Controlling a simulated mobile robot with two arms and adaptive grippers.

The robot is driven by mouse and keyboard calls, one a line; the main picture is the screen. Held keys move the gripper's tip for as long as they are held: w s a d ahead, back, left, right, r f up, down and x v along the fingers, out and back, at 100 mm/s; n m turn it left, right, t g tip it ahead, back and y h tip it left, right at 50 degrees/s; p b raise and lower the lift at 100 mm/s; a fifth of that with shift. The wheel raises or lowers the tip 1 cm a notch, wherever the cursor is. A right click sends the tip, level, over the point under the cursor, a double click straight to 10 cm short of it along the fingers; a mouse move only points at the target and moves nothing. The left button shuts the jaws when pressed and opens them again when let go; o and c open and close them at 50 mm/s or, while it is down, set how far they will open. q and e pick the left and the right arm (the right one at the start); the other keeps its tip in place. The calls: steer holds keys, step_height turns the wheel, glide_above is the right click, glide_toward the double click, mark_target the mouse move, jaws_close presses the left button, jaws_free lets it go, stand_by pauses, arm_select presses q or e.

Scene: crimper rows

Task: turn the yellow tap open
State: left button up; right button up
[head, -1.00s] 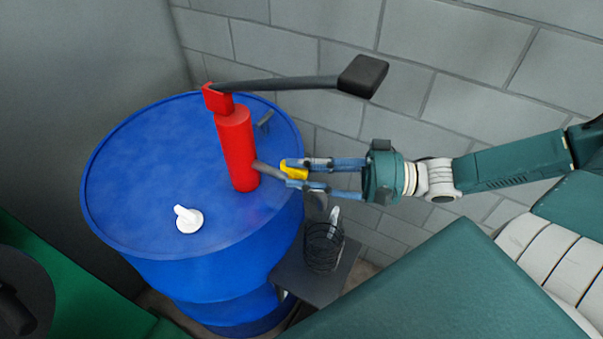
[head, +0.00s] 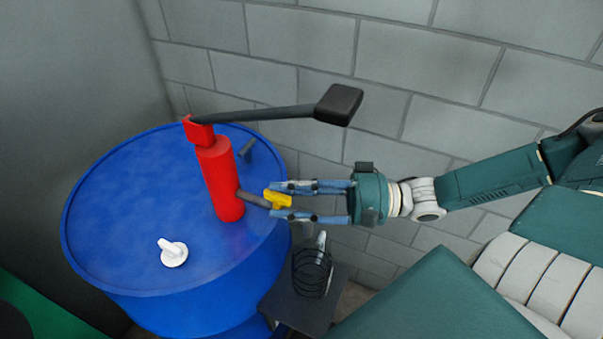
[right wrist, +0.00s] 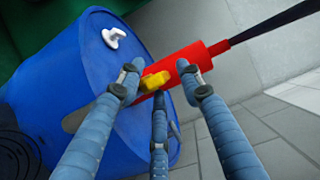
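The yellow tap (head: 277,199) sits at the end of a short dark spout (head: 254,199) on the side of the red pump (head: 222,180), which stands on the blue drum (head: 110,205). My right gripper (head: 280,200) comes in from the right, with its blue fingers on either side of the tap. In the right wrist view the tap (right wrist: 155,82) lies between the spread fingertips (right wrist: 158,88), with gaps visible around it. Any contact is hard to tell. My left gripper is not in view.
A dark pump lever (head: 270,112) with a black end block (head: 338,104) reaches out above my right gripper. A white cap (head: 172,252) is on the drum top. A small dark stand (head: 290,302) with a black coil (head: 312,272) is below. A block wall (head: 420,60) stands behind.

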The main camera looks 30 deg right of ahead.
steer(key=v, duration=1.1)
steer(key=shift+s+d, duration=0.25)
